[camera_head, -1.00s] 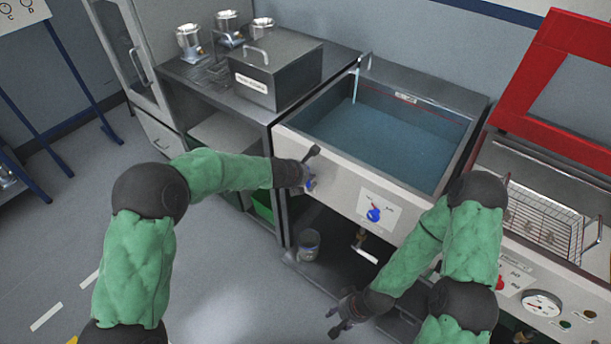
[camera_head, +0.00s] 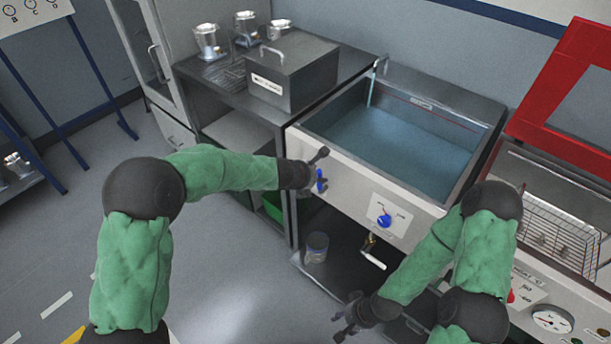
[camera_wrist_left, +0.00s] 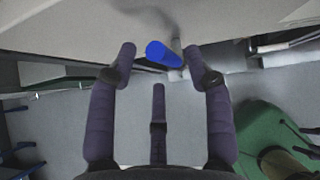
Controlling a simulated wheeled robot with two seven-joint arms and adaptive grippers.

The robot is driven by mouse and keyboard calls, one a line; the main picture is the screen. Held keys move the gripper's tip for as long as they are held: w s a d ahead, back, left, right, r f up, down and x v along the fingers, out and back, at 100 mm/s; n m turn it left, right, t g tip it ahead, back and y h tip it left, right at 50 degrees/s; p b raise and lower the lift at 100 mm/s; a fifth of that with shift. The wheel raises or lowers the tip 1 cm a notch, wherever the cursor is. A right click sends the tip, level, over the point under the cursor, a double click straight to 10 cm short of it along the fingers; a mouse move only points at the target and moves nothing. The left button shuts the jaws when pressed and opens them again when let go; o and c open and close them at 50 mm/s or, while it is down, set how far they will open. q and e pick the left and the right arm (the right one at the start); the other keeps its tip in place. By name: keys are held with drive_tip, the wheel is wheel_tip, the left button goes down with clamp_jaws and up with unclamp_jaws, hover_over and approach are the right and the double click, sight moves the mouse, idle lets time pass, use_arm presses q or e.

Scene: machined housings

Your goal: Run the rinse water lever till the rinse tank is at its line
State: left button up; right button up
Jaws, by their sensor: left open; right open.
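The rinse tank (camera_head: 492,122) is an open steel basin holding blue-grey water (camera_head: 395,145). A thin stream falls from the spout (camera_head: 381,66) at its back left. A red line (camera_head: 450,113) runs along the inner back wall, with the water surface below it. A blue lever (camera_head: 321,181) is on the left of the tank's front panel. My left gripper (camera_head: 321,168) is open around it; in the left wrist view the lever's blue end (camera_wrist_left: 160,54) lies between the spread fingers (camera_wrist_left: 159,52), with no clear contact. My right gripper (camera_head: 346,318) is open and empty, low before the tank.
A blue knob (camera_head: 384,221) sits on the panel, with a drain valve handle (camera_head: 373,260) beneath. A lidded grey box (camera_head: 292,80) stands on the left bench. A red-lidded unit with a wire basket (camera_head: 560,235) is right. A jar (camera_head: 317,246) stands under the tank.

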use_arm(q)
drive_tip(key=v, duration=0.8)
drive_tip(key=shift+s, duration=0.25)
drive_tip(key=shift+r, duration=0.15)
idle(6.8)
